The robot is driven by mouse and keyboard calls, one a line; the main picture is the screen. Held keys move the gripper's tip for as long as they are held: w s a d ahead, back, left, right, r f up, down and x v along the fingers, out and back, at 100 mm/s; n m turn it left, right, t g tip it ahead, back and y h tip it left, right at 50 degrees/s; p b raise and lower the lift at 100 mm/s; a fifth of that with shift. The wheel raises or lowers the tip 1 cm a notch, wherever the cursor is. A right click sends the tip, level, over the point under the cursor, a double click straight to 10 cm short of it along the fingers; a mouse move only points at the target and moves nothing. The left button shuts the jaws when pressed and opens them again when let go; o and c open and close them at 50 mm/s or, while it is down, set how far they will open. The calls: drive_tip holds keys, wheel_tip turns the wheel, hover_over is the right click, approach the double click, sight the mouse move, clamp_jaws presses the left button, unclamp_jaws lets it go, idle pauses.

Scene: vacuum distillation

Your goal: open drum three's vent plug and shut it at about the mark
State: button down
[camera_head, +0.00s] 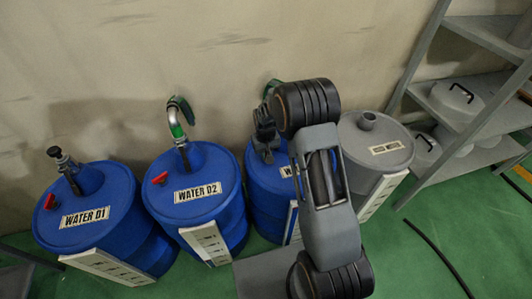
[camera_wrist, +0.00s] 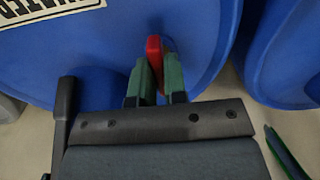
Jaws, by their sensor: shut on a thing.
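Drum three (camera_head: 259,189) is the third blue drum from the left. My arm hides its right side and most of its label. Its red vent plug (camera_wrist: 153,48) shows in the wrist view, upright between the two green fingertips of my gripper (camera_wrist: 156,66). My gripper is shut on the plug, at the blue drum top. In the head view my gripper (camera_head: 266,150) is a dark shape over the drum's left top, and the plug is hidden there. A pale gauge panel (camera_head: 292,222) stands at the drum's front, partly behind my arm. I cannot make out a mark on it.
Drums WATER D1 (camera_head: 90,238) and WATER D2 (camera_head: 190,203) stand to the left, with pipes and red plugs on top. A grey drum (camera_head: 388,136) stands to the right, beside a metal shelf (camera_head: 477,165). A dark hose (camera_head: 440,255) lies on the green floor.

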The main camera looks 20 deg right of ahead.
drive_tip(key=n, duration=0.9)
drive_tip(key=shift+n+p, duration=0.35)
drive_tip(key=shift+n, duration=0.05)
idle(0.4)
drive_tip(key=c, duration=1.2)
unclamp_jaws()
drive_tip(key=shift+o, duration=0.2)
wheel_tip(320, 180, up, 14)
drive_tip(key=p, duration=0.2)
drive_tip(key=shift+f, duration=0.1)
